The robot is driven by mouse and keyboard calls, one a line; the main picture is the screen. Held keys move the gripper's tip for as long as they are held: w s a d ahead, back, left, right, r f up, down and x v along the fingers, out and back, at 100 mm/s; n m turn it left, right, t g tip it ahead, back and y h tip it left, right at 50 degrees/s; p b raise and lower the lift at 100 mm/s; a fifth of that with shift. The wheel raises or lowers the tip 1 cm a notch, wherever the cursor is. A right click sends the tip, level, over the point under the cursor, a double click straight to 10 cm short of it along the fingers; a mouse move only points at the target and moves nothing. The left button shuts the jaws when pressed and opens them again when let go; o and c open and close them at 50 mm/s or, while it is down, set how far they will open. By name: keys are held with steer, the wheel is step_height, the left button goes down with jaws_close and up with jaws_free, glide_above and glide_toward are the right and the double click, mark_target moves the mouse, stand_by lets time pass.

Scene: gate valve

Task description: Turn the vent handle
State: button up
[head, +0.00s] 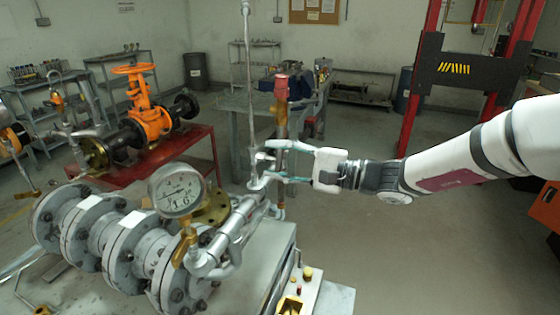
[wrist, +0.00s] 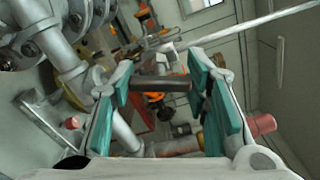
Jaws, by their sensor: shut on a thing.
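My gripper (head: 264,166) reaches in from the right, at the pipework beside the pressure gauge. In the wrist view my gripper (wrist: 161,82) has its teal finger pads on either side of a short dark grey bar (wrist: 160,84), which appears to be the vent handle. The bar spans the gap from pad to pad, and the gripper is shut on it. In the head view the fingers mostly hide this bar. A silver pipe assembly (head: 232,225) runs from the flanges up to the gripper.
A red-topped vertical pipe (head: 281,90) rises right by the fingers. A tall thin rod (head: 247,70) stands just left of it. The pressure gauge (head: 178,190) and flanged pipe (head: 125,250) are to the left. An orange valve (head: 145,105) sits on a red bench behind. Floor at right is clear.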

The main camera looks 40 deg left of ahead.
steer(key=shift+n, duration=1.6)
steer(key=o, duration=1.2)
steer(key=v, duration=1.2)
steer(key=shift+s+d, duration=0.1)
